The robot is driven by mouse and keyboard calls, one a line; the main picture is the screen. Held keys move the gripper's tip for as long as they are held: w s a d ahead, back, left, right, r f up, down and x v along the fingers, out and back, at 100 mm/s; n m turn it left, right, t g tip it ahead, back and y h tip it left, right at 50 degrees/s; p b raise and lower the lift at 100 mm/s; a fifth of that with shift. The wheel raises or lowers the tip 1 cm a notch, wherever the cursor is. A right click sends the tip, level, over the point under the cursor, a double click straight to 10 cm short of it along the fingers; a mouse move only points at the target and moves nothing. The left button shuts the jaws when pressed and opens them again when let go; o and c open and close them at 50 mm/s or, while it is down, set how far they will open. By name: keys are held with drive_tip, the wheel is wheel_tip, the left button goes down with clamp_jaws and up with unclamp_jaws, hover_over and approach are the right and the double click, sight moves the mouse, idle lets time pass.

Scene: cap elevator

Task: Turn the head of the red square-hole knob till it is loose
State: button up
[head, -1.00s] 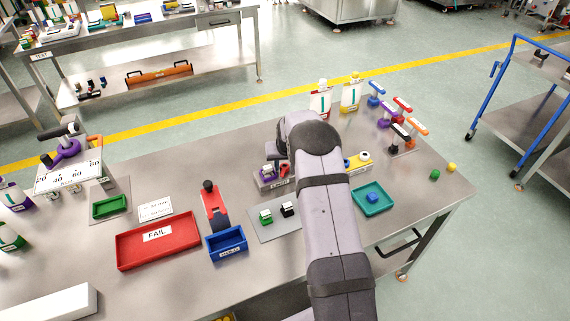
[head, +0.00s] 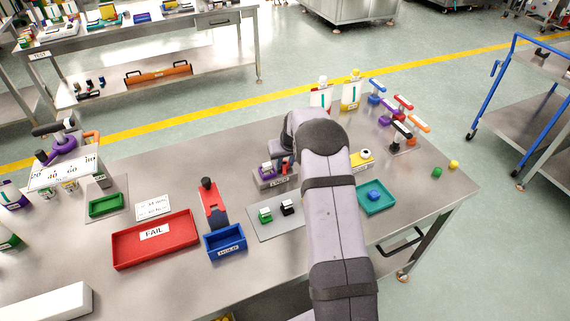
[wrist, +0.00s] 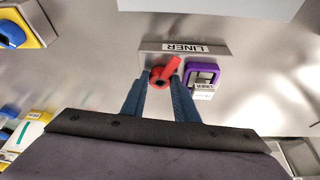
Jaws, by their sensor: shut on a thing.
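The red knob (wrist: 163,75) stands on a grey block labelled LINER (wrist: 155,58), seen upside down in the wrist view. Its round base has a dark hole, and a red arm points up and right. My gripper (wrist: 160,83) is shut on the knob, one blue-grey finger on each side. A purple square piece with a metal clasp (wrist: 202,76) stands beside it on the block. In the head view the LINER block (head: 279,182) is left of my arm, which hides part of the knob.
A grey mat (head: 262,228) with a green and a black clip is in front of the block. A teal tray (head: 388,203) stands right of my arm. A blue bin (head: 225,252) and red FAIL tray (head: 130,259) lie to the left.

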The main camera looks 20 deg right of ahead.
drive_tip(key=o, duration=0.8)
drive_tip(key=shift+c, duration=0.2)
drive_tip(key=b+v, duration=0.2)
drive_tip(key=v, duration=0.5)
drive_tip(key=shift+s+r, duration=0.15)
drive_tip(key=shift+r, duration=0.05)
drive_tip(key=s+a+r+g, duration=0.2)
drive_tip(key=s+a, duration=0.9)
drive_tip(key=s, duration=0.3)
drive_tip(key=s+a+f+g, duration=0.1)
drive_tip(key=s+a, duration=0.2)
drive_tip(key=s, duration=0.7)
drive_tip(key=s+a+n+g, duration=0.1)
drive_tip(key=s+a, duration=0.2)
drive_tip(key=s, duration=0.7)
drive_tip(key=shift+s+f+g+y, duration=0.3)
drive_tip(key=shift+s+f, duration=0.05)
